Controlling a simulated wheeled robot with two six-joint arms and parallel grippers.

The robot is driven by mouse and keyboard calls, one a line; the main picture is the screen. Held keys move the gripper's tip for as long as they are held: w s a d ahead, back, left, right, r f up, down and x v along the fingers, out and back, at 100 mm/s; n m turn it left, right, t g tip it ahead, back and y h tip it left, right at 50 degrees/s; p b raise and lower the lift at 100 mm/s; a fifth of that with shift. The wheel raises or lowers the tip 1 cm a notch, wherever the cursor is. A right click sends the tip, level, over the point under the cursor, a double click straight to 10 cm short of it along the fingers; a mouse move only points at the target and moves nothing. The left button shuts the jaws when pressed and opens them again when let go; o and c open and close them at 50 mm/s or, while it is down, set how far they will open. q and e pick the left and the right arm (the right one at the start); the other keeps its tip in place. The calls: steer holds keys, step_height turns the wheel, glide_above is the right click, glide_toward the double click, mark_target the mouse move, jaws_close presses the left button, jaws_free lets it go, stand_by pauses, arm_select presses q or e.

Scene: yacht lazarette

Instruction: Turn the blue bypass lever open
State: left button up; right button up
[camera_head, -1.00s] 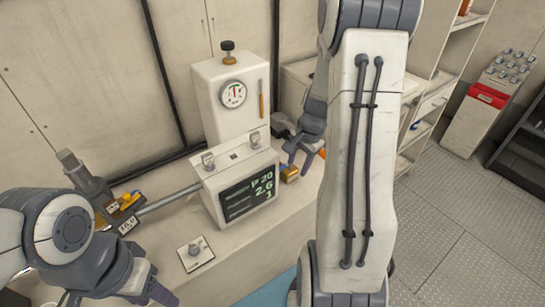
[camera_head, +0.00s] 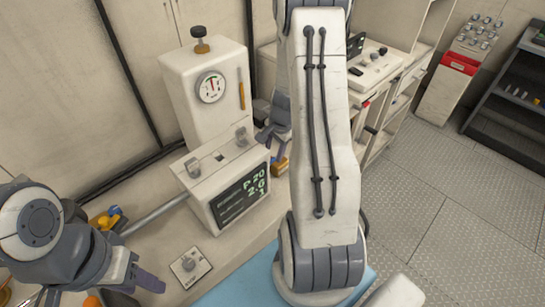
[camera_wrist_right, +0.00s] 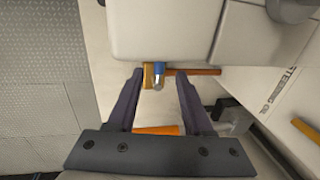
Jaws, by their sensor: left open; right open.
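In the right wrist view, a small blue part with a rounded metallic end (camera_wrist_right: 158,76) sits at a brass block (camera_wrist_right: 149,75) under a white housing. It looks like the blue lever, seen nearly end-on. My right gripper (camera_wrist_right: 156,88) is open, with its two dark fingers on either side of it and apart from it. In the head view my right gripper (camera_head: 272,147) is beside the display box, near a brass piece (camera_head: 281,166); my right arm hides part of that area. My left gripper (camera_head: 143,290) is open and empty at the lower left.
A white box with a green-digit display (camera_head: 228,185) and a gauge housing (camera_head: 207,95) stand on the bench. A knob plate (camera_head: 190,266) lies in front. Yellow and blue fittings (camera_head: 112,217) are at left. An orange rod (camera_wrist_right: 195,72) runs beside the blue part.

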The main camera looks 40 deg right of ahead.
mark_target(272, 159)
steer(key=shift+w+f+b, duration=0.15)
steer(key=shift+f, duration=0.75)
steer(key=shift+w+f+b, duration=0.15)
steer(key=shift+f, duration=0.7)
jaws_close()
